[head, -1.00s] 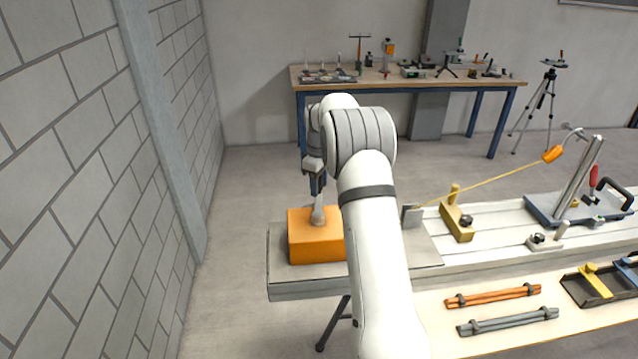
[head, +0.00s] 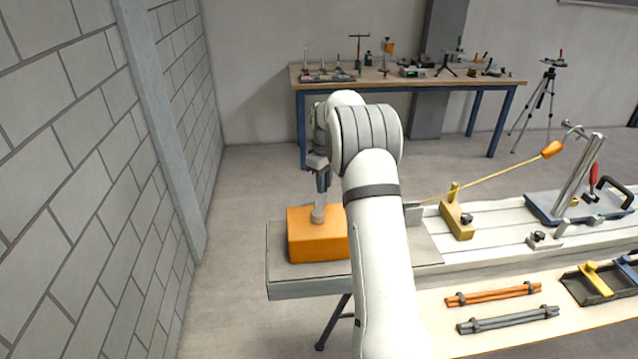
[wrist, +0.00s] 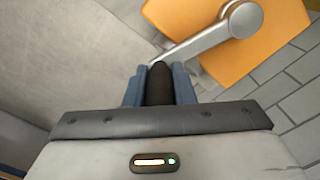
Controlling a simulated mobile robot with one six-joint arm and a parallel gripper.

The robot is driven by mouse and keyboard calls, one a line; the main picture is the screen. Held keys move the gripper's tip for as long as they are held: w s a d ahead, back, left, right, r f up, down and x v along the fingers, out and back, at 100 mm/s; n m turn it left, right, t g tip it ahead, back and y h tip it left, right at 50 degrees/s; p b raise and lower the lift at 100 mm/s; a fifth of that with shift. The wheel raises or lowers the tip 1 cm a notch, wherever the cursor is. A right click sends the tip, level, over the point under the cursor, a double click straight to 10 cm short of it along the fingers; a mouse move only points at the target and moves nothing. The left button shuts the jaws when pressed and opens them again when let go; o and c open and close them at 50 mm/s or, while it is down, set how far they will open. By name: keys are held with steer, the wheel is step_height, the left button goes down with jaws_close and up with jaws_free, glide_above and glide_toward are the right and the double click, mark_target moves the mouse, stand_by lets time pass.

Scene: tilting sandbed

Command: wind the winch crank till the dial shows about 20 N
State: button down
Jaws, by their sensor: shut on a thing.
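The winch is an orange box (head: 312,243) on the left end of the grey bench. Its grey crank hub (head: 318,214) sits on top. My gripper (head: 322,186) is just behind the hub, pointing down. In the wrist view, the crank arm (wrist: 200,45) runs from the round hub over the orange box (wrist: 275,40) to a dark crank knob (wrist: 158,84). My gripper (wrist: 159,85) is shut on this knob, with a blue finger on each side. I can make out no dial reading in either view.
A yellow line (head: 490,178) runs from near the winch to an orange cylinder (head: 552,150) by a slanted metal post (head: 578,178). A yellow block (head: 456,219) stands on the white bed. Orange rods (head: 493,294) and grey rods (head: 508,319) lie in front.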

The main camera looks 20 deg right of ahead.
steer(key=shift+s+d+m+b, duration=0.4)
steer(key=shift+s+d+m, duration=0.5)
steer(key=shift+d, duration=0.25)
steer(key=c, duration=1.2)
jaws_free()
steer(key=shift+c, duration=0.2)
steer(key=shift+r, duration=0.1)
step_height(320, 180, up, 8)
steer(key=b, duration=0.1)
steer(key=shift+f, duration=0.2)
